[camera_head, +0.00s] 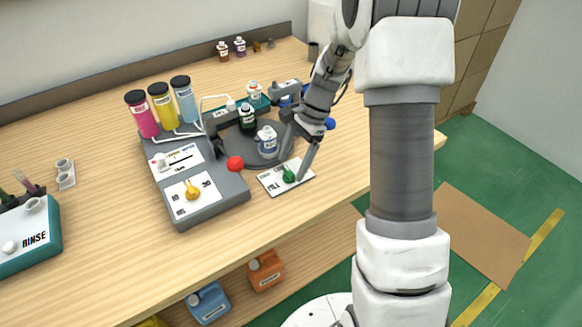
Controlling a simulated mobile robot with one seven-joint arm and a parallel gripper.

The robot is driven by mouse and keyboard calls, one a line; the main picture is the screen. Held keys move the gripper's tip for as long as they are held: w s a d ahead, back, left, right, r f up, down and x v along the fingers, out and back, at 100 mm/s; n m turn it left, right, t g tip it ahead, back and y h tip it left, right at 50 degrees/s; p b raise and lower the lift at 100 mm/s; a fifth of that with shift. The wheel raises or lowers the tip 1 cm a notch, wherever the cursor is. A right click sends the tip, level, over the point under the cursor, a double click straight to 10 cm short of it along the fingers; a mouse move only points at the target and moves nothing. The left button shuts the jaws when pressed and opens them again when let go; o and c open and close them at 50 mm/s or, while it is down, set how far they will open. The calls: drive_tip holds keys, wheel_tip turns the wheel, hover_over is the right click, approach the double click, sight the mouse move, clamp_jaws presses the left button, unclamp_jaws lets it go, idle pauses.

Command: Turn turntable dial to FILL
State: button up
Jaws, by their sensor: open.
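The green dial (289,175) sits on a white plate (270,187) with dark lettering, too small to read, at the front of the turntable. My gripper (293,167) is open, with its fingers pointing down around or just above the green dial; I cannot tell whether they touch it. The dark grey turntable (240,154) lies behind the plate and carries small bottles, among them a clear one (267,140) and a dark one (247,117). My gripper and wrist hide the turntable's right side.
A grey dispenser (215,205) with a yellow dial (192,190) and a red ball-shaped knob (235,163) stands left of the plate. Pink, yellow and blue cylinders (162,103) rise behind it. A teal rinse box (35,245) is far left. The table front between them is clear.

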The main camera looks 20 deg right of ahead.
drive_tip(key=shift+x, duration=0.85)
clamp_jaws()
drive_tip(key=shift+r, duration=0.1)
